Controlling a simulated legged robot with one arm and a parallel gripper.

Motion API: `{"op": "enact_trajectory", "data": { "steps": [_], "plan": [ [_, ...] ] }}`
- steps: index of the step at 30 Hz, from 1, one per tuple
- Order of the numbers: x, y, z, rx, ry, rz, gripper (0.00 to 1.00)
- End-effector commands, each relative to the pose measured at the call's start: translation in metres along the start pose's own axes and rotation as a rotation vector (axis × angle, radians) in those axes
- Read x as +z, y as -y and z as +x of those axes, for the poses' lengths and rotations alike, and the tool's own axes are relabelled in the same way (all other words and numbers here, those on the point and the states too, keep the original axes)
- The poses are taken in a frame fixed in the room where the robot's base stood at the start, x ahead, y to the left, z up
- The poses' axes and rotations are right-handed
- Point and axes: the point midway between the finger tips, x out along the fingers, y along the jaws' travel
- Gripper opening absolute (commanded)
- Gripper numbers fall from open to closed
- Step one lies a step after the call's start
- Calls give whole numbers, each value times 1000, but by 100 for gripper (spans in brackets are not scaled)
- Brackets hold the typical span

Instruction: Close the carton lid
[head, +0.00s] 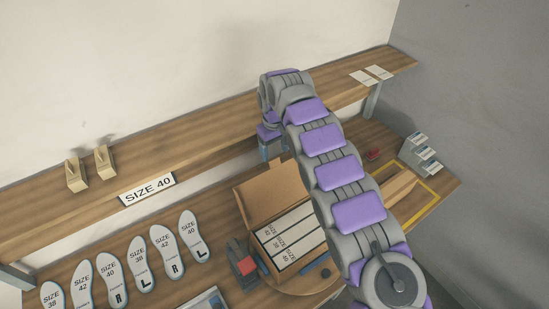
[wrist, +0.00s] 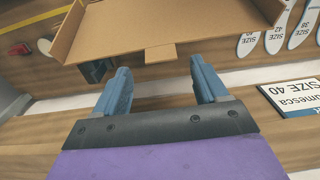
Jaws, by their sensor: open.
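The brown cardboard carton (head: 250,220) stands on the round wooden carousel (head: 290,292). Its lid (head: 272,190) stands up, open, at the back side, partly hidden by my arm. Several white size-labelled packs lie inside the carton. In the wrist view the lid (wrist: 165,28) fills the upper middle, with a small tab at its edge. My gripper (wrist: 160,68) is open and empty, its two blue fingers apart, with the lid's tab near the gap between them. In the head view my gripper (head: 271,150) is behind the lid, near the shelf edge.
A shelf (head: 220,110) with a SIZE 40 sign (head: 147,189) runs along the wall close to my gripper. Several insoles (head: 140,263) lie at left. A red-topped dark block (head: 242,264) stands left of the carton. A yellow-edged area (head: 425,191) is at right.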

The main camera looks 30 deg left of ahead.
Motion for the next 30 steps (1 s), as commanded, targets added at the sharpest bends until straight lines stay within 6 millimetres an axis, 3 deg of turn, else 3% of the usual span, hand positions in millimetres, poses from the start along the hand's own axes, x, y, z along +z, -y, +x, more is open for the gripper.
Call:
{"op": "enact_trajectory", "data": {
  "steps": [9, 21, 30],
  "plan": [
    [2, 0, 38, -1, 3, -1, 72],
    [2, -1, 44, 0, -3, 0, 72],
    [1, 0, 44, 0, -1, 0, 44]
  ]
}}
